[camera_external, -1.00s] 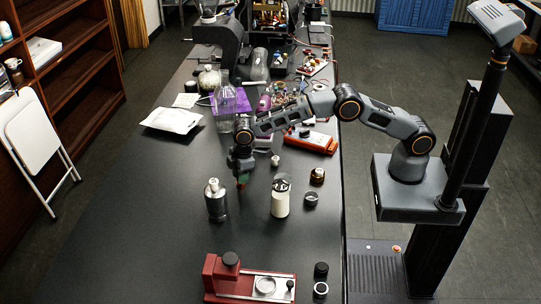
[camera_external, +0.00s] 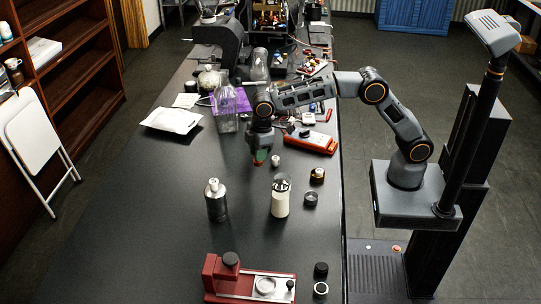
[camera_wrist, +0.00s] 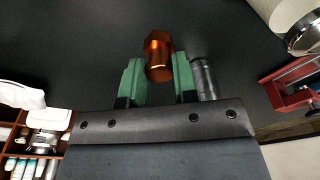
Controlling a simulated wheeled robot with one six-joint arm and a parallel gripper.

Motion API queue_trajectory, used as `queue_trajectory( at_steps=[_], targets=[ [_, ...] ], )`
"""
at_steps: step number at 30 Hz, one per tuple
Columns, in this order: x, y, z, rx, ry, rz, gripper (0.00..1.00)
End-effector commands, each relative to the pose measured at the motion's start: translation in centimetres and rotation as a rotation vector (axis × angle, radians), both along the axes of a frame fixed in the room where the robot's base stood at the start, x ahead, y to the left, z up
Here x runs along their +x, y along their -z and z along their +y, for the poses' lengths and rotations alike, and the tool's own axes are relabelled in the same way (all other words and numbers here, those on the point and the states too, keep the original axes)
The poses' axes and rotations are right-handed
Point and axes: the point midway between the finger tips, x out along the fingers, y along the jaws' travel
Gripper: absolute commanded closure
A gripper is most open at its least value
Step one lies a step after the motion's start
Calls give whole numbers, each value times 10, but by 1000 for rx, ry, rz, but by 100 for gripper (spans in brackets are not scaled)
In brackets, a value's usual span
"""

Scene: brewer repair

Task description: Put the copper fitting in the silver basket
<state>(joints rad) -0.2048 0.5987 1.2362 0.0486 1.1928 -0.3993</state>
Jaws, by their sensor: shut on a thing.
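My gripper (camera_external: 260,160) hangs over the black table, left of the red meter, with its green fingertips pointing down. In the wrist view my gripper (camera_wrist: 158,72) is shut on the copper fitting (camera_wrist: 158,50), a shiny orange-brown piece with a wider head. The fitting is hard to make out in the external view. A small round cup with a silver rim (camera_external: 311,198) stands to the lower right of my gripper. Another silver-rimmed ring or cup (camera_external: 321,289) stands near the red press. I cannot tell which of them is the silver basket.
A brass-coloured cup (camera_external: 317,176), the red meter (camera_external: 311,141) and a red press (camera_external: 228,275) are nearby.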

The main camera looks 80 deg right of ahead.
Motion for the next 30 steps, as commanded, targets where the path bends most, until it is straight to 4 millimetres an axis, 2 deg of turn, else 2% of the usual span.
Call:
queue_trajectory(
  at_steps=[6,12,16,20,24,27,30],
  targets=[
    [-39,-14,-8,1,0,-1,100],
    [-62,-25,-12,0,-1,0,100],
    [-74,-36,-5,1,-19,-2,100],
    [-94,-64,11,1,-61,-5,100],
    [-146,-90,28,1,-128,-5,100],
    [-188,-96,33,0,-150,-3,100],
    [-228,-93,32,0,-156,-1,100]
  ],
)
